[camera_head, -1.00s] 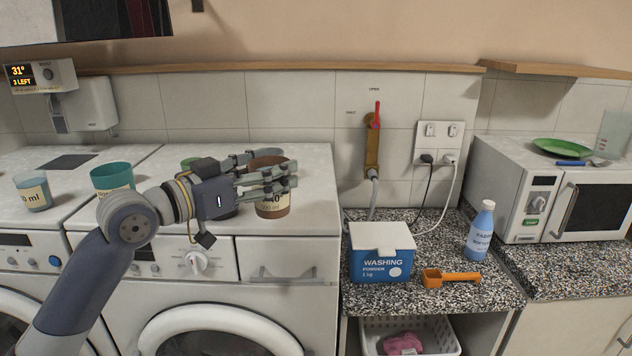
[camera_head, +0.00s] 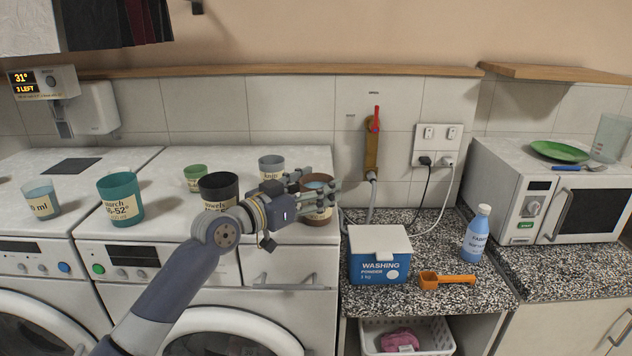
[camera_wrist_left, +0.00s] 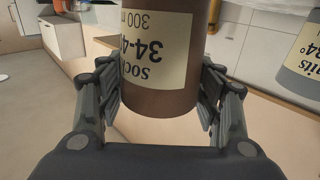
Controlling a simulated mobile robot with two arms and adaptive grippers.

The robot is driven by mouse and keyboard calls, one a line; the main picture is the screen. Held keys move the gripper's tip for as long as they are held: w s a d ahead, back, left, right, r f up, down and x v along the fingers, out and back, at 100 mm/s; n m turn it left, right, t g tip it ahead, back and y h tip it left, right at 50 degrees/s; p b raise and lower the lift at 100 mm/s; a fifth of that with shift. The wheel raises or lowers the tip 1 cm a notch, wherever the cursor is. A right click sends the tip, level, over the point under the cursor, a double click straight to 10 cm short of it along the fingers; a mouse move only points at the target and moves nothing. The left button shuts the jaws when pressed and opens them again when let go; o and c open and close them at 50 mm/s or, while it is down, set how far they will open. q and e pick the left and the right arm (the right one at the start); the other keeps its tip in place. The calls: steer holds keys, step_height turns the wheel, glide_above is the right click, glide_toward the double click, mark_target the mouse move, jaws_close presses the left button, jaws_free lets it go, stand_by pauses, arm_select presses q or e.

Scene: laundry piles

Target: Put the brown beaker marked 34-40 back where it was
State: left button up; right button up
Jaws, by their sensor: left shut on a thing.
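The brown beaker (camera_head: 320,219) is in my left gripper (camera_head: 316,193), at the right end of the right washing machine's top in the head view. The gripper's fingers are shut around its sides and cover much of its label. In the left wrist view the beaker (camera_wrist_left: 165,100) sits between the fingers (camera_wrist_left: 162,92), and its label appears upside down, with "34-4" and "300 m" readable. I cannot tell whether its base touches the machine top. My right gripper is not in view.
A black beaker (camera_head: 218,187), a green one (camera_head: 195,178) and a grey one (camera_head: 271,167) stand on the right machine (camera_head: 150,205). A teal beaker (camera_head: 120,199) and a pale blue one (camera_head: 41,198) stand further left. A washing powder box (camera_head: 379,262) is on the counter to the right.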

arm_select(q)
steer(key=shift+r, duration=0.1)
steer(key=o, duration=0.6)
steer(key=shift+f, duration=0.2)
steer(key=o, duration=0.5)
steer(key=shift+c, duration=0.2)
steer(key=shift+r, duration=0.1)
steer(key=shift+r, duration=0.1)
steer(key=shift+s+a, duration=0.15)
steer(key=shift+s, duration=0.05)
steer(key=b+v, duration=0.3)
steer(key=v, duration=0.8)
steer(key=shift+s+a, duration=0.2)
steer(key=shift+s, duration=0.05)
